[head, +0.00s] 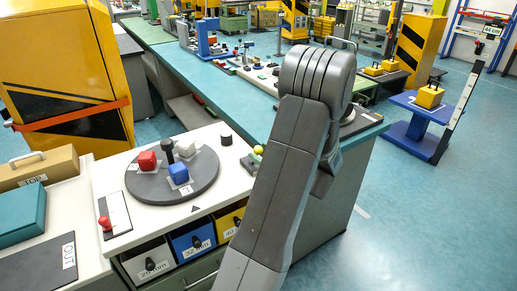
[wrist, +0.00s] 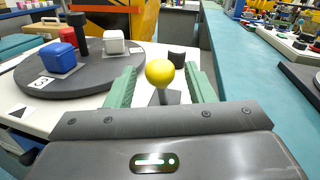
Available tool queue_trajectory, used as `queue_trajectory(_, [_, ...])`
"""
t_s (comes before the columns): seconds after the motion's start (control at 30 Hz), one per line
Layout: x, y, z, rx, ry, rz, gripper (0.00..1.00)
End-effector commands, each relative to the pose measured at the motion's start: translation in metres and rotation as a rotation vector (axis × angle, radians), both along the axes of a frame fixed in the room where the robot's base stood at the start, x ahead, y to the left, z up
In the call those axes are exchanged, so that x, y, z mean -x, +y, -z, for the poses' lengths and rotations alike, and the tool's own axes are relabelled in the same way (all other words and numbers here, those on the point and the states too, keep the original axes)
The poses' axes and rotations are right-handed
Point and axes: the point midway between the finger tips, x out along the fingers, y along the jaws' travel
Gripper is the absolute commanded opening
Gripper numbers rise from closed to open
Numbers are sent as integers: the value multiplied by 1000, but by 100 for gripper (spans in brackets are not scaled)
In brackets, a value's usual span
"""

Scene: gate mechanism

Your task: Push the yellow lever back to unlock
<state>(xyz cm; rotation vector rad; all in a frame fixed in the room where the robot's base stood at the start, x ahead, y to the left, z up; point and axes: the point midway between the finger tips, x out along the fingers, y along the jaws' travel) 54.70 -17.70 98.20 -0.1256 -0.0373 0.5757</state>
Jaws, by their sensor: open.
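The yellow lever has a round yellow knob (wrist: 160,72) on a dark stem, seen in the wrist view between the green fingers of my gripper (wrist: 161,88). My gripper is open, with one finger on each side of the lever and a gap visible around the knob. In the head view the yellow knob (head: 258,150) shows at the right edge of the white bench top, just left of my arm. My gripper is hidden behind my arm in the head view. I cannot tell whether any finger touches the stem.
A grey turntable (head: 150,187) with a red block (head: 147,161), a blue block (head: 179,173) and a white block (wrist: 114,41) stands to the left. A black cylinder (wrist: 177,56) stands behind the lever. A red-knobbed slider (head: 105,223) is at far left. A teal bench (wrist: 230,60) runs along the right.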

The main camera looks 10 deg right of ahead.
Motion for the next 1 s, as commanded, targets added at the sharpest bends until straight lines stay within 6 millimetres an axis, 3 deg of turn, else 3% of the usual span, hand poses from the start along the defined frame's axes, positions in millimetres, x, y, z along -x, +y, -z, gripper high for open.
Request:
queue_trajectory(0.2, [-15,10,0,0,0,0,49])
queue_trajectory(0.5, [-17,10,0,0,0,1,49])
queue_trajectory(0.77, [-16,10,0,0,0,1,0])
queue_trajectory(1.0, [-17,11,-2,5,9,0,0])
